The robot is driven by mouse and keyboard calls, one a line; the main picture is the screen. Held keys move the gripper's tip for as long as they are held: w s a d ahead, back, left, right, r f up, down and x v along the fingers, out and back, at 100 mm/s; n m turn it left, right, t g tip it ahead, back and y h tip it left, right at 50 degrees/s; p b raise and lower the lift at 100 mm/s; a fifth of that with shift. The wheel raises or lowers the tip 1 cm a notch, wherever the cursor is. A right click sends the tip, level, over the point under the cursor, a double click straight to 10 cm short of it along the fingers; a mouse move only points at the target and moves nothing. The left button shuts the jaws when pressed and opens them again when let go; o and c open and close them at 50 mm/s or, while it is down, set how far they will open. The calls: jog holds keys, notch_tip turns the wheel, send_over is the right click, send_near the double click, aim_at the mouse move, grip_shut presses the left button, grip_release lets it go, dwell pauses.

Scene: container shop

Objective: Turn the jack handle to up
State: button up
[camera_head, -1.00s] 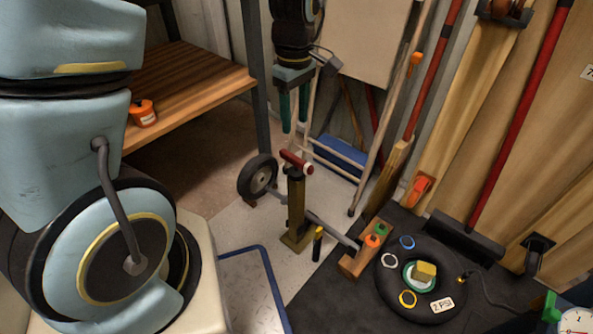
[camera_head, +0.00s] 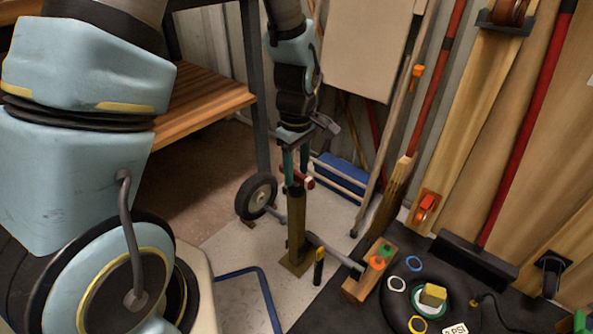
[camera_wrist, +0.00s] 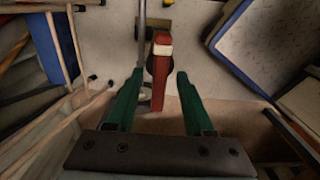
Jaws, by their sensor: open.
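The jack (camera_head: 296,232) stands upright on the pale floor in the head view, an olive post on a square base. Its red handle (camera_head: 308,181) with a pale end sits at the top of the post; in the wrist view the red handle (camera_wrist: 162,72) shows between and beyond my fingers. My gripper (camera_head: 296,184) is above the jack, pointing down, with its green fingers at the handle. In the wrist view my gripper (camera_wrist: 155,82) is open, one finger on each side of the handle. I cannot tell whether either finger touches it.
A wooden block (camera_head: 368,270) with orange and green knobs and a black tyre (camera_head: 397,307) are to the right. A wooden shelf (camera_head: 205,105) is behind at left. Long-handled tools lean against the right wall.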

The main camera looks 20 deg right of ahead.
grip_shut()
dwell(0.3)
dwell(0.3)
